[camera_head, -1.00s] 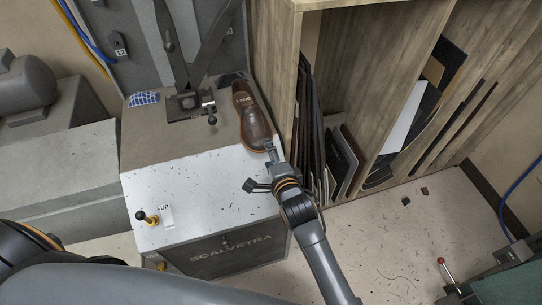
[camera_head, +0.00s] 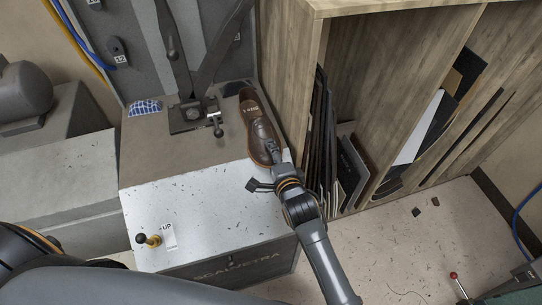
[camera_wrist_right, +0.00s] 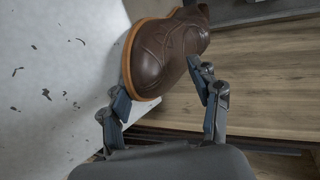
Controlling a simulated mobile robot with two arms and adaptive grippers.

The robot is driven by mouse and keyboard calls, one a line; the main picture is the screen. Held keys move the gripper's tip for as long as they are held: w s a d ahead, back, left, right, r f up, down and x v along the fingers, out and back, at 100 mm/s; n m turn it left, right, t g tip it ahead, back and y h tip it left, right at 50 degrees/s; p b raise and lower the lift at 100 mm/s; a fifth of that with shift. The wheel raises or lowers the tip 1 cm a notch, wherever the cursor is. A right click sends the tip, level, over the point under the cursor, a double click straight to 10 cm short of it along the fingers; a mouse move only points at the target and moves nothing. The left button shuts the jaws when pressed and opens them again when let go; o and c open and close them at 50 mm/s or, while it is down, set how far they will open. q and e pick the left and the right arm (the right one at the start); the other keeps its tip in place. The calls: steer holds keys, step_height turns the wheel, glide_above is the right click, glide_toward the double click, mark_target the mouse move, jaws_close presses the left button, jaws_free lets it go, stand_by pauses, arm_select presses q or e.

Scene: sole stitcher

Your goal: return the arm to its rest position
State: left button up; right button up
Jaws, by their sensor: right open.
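My right gripper (camera_head: 274,160) is at the toe of a brown leather shoe (camera_head: 257,122) that stands on the right edge of the stitching machine. In the right wrist view the gripper (camera_wrist_right: 163,95) is open. Its two fingers are spread on either side of the shoe's toe (camera_wrist_right: 170,52), with nothing held between them. Whether a finger touches the shoe I cannot tell. My left arm crosses the bottom left of the head view; its gripper is out of the picture.
The machine's white top (camera_head: 200,207) carries a lever marked UP (camera_head: 148,240). A clamp (camera_head: 194,116) stands left of the shoe. A wooden rack (camera_head: 400,75) with upright sheets stands close on the right.

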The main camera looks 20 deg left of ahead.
steer(key=c, duration=0.9)
jaws_close()
arm_select(q)
steer(key=shift+s+d, duration=0.1)
steer(key=shift+d, duration=0.3)
steer(key=shift+a, duration=0.1)
arm_select(e)
steer(key=shift+s+f, duration=0.1)
steer(key=shift+f, duration=0.05)
arm_select(q)
steer(key=shift+r, duration=0.1)
